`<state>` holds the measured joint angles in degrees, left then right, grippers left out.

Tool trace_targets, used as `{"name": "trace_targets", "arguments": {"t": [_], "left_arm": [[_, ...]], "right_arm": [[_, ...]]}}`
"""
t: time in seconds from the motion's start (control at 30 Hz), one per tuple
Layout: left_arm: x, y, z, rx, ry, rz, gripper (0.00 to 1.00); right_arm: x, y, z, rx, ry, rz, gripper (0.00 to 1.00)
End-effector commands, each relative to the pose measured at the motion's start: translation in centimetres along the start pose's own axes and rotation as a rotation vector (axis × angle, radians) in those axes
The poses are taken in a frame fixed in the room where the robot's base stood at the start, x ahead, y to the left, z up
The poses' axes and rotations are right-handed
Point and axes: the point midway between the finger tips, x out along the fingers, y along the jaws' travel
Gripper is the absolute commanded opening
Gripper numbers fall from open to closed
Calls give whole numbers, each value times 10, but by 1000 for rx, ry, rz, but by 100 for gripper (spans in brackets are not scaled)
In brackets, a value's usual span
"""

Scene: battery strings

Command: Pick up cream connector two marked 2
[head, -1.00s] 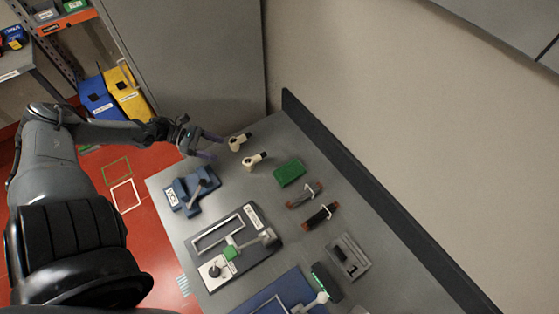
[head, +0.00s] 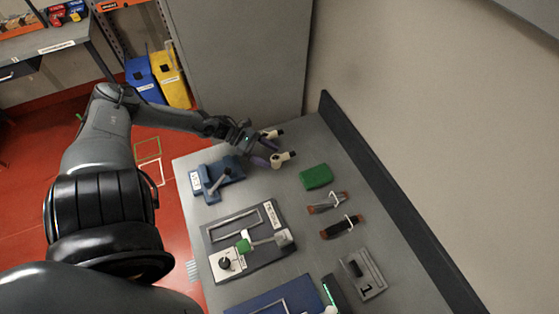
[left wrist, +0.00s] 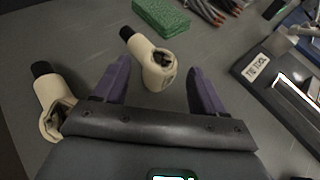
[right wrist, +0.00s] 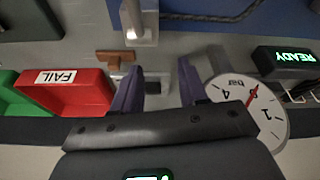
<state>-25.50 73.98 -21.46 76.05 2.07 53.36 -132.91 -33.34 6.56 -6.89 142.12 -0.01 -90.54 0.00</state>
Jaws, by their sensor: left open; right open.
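Two cream connectors with black ends lie at the far end of the grey table. The nearer one (head: 282,159) is closer to the green block; the other (head: 271,134) lies farther back. No number is legible on either. My left gripper (head: 268,152) is open beside them. In the left wrist view the nearer connector (left wrist: 151,62) lies between and slightly beyond the open purple fingers (left wrist: 158,72), not gripped. The other connector (left wrist: 52,98) lies outside the left finger, partly hidden by the gripper's body. My right gripper (right wrist: 161,68) is open and empty elsewhere.
A green block (head: 316,176), dark tools on wire holders (head: 340,227), a blue fixture (head: 215,176) and a grey framed fixture (head: 270,267) share the table. The right wrist view shows a red FAIL bin (right wrist: 70,92), a dial (right wrist: 255,110) and a READY display (right wrist: 292,57).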

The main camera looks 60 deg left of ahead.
Motion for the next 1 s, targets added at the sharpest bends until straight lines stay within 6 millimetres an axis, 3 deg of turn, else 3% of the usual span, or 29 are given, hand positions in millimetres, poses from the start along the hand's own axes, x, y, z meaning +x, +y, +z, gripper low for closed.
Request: {"name": "trace_targets", "arguments": {"t": [0.37, 0.8, 1.0], "left_arm": [[10, 0, 0, 0, 1, -1, 71], [9, 0, 0, 0, 1, -1, 5], [9, 0, 1, 1, 0, -1, 5]], "right_arm": [[1, 2, 0, -8, 0, 7, 43], [1, 2, 0, -8, 0, 7, 43], [1, 1, 0, -4, 1, 4, 43]]}}
